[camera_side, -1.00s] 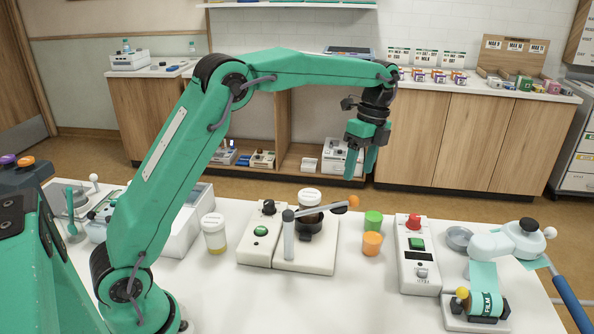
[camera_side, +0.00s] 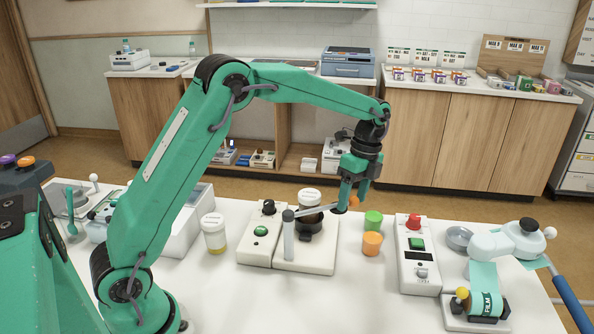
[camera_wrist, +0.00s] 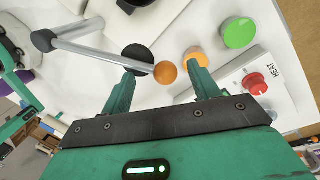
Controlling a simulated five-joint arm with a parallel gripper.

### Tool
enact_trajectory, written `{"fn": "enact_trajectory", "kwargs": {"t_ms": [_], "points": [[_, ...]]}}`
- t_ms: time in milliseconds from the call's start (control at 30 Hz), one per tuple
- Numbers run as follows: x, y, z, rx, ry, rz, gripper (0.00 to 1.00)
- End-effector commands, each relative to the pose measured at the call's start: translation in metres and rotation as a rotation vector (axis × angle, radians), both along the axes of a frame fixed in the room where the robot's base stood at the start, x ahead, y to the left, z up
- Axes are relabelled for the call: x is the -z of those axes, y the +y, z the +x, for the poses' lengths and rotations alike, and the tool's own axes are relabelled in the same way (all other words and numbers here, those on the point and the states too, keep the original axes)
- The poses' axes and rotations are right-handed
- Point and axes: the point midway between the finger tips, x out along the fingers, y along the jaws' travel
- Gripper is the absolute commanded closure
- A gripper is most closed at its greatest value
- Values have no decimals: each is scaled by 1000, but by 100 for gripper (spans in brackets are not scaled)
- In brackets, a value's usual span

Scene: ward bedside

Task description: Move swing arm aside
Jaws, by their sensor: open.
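The swing arm (camera_side: 312,210) is a grey bar reaching right from an upright grey post (camera_side: 289,238) on a white base (camera_side: 318,262). Its orange ball end (camera_side: 353,202) is partly hidden by my gripper (camera_side: 352,198) in the side view. In the wrist view the bar (camera_wrist: 92,55) runs from the post's dark cap to the orange ball (camera_wrist: 165,72). My gripper (camera_wrist: 166,75) is open, pointing down, with the ball showing between its two fingers. I cannot tell whether a finger touches the bar.
Green (camera_side: 373,219) and orange (camera_side: 371,243) cups stand close to the right. A device with a red knob (camera_side: 414,221) is further right. A lidded cup (camera_side: 214,236) stands left.

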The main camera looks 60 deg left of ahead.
Motion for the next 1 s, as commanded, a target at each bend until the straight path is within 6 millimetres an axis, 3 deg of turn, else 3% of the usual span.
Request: {"fn": "enact_trajectory", "kwargs": {"t_ms": [267,567,1000], "points": [[1,0,0,0,1,0,41],[1,0,0,0,1,0,100],[1,0,-1,4,5,-1,100]]}}
